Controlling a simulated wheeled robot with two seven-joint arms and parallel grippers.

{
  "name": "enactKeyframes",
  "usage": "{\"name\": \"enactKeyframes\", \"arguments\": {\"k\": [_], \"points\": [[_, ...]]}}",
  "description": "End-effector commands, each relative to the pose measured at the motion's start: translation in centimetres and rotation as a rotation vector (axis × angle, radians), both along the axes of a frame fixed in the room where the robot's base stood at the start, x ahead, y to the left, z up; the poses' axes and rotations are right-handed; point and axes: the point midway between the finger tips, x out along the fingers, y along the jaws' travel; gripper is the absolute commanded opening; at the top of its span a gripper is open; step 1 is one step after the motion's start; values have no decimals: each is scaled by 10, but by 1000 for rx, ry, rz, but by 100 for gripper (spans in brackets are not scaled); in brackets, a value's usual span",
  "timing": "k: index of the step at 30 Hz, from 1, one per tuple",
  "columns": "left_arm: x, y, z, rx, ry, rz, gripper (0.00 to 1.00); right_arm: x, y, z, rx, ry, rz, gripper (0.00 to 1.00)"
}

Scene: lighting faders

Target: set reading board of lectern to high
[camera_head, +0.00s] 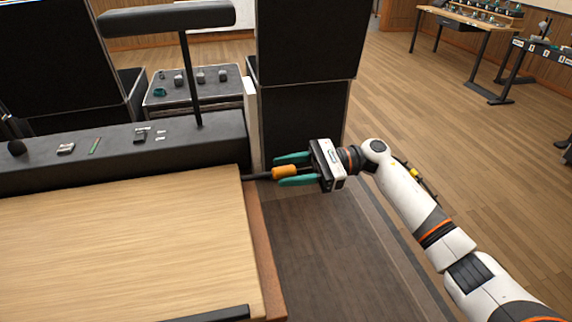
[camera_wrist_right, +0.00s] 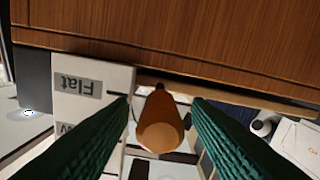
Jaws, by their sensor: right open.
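The lectern's reading board (camera_head: 120,250) is a pale wood panel at the left of the head view. A dark lever with an orange handle (camera_head: 286,172) sticks out from its right side near the back. My right gripper (camera_head: 279,169) is open, its teal fingers on either side of the handle. In the right wrist view the orange handle (camera_wrist_right: 160,130) lies between the fingers, with a gap visible on both sides. A white scale plate (camera_wrist_right: 110,78) beside it carries an upside-down "Flat" label (camera_wrist_right: 78,86) and a second label partly hidden by a finger. My left gripper is not in view.
A black ledge (camera_head: 120,150) with a lamp post (camera_head: 190,80) and small items runs behind the board. A dark cabinet (camera_head: 305,120) stands behind the gripper. A grey case (camera_head: 195,95) is at the back. Open floor lies to the right.

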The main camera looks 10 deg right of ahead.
Motion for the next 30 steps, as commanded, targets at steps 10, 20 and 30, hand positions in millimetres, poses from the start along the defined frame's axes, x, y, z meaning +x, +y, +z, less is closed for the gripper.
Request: {"name": "enactKeyframes", "arguments": {"k": [10, 20, 30], "points": [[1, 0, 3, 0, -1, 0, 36, 0, 10, -1, 0, 0, 0, 44], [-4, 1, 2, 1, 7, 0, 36, 0, 10, 0, 0, 0, 0, 3], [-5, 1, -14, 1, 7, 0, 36, 1, 9, 9, 0, -55, -1, 0]]}}
